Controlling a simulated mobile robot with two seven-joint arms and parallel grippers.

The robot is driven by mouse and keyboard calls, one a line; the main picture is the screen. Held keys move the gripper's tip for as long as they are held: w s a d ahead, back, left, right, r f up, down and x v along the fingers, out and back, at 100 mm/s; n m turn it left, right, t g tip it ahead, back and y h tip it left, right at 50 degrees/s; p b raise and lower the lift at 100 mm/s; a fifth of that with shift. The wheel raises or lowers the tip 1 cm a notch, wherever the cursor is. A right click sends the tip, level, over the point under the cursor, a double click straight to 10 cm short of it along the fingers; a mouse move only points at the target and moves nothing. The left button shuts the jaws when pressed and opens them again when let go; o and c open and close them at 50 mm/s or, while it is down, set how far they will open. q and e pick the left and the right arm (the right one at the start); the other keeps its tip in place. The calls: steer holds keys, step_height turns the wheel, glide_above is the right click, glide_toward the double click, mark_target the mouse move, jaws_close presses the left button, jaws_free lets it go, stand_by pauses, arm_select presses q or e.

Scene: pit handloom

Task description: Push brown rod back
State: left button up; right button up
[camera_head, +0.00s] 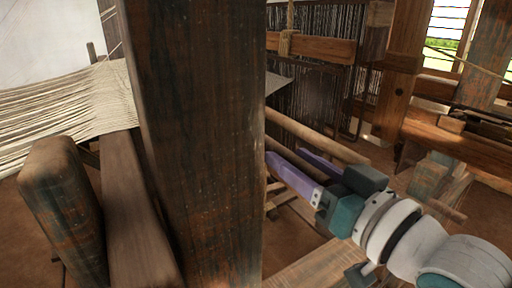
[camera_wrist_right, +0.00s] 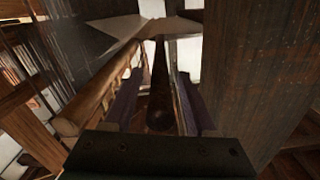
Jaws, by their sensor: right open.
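My right gripper (camera_head: 284,158) reaches in from the lower right in the head view, with its purple fingers pointing left toward the big dark post. It is open. In the right wrist view its two fingers (camera_wrist_right: 160,78) stand apart, with a dark brown rod (camera_wrist_right: 159,88) between them, its near round end facing the camera. A gap shows on both sides of this rod. In the head view this rod cannot be made out. A lighter brown round bar (camera_head: 320,138) runs just beyond the fingers; it also shows left of them in the wrist view (camera_wrist_right: 98,92). My left gripper is out of view.
A thick dark wooden post (camera_head: 195,140) fills the middle of the head view and hides what lies behind it. Pale warp threads (camera_head: 65,108) stretch at the left. Dark hanging threads (camera_head: 310,95) and frame beams stand behind. A wooden plank (camera_head: 310,268) lies below my right arm.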

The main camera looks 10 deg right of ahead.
steer(key=shift+c, duration=0.4)
jaws_close()
stand_by(0.9)
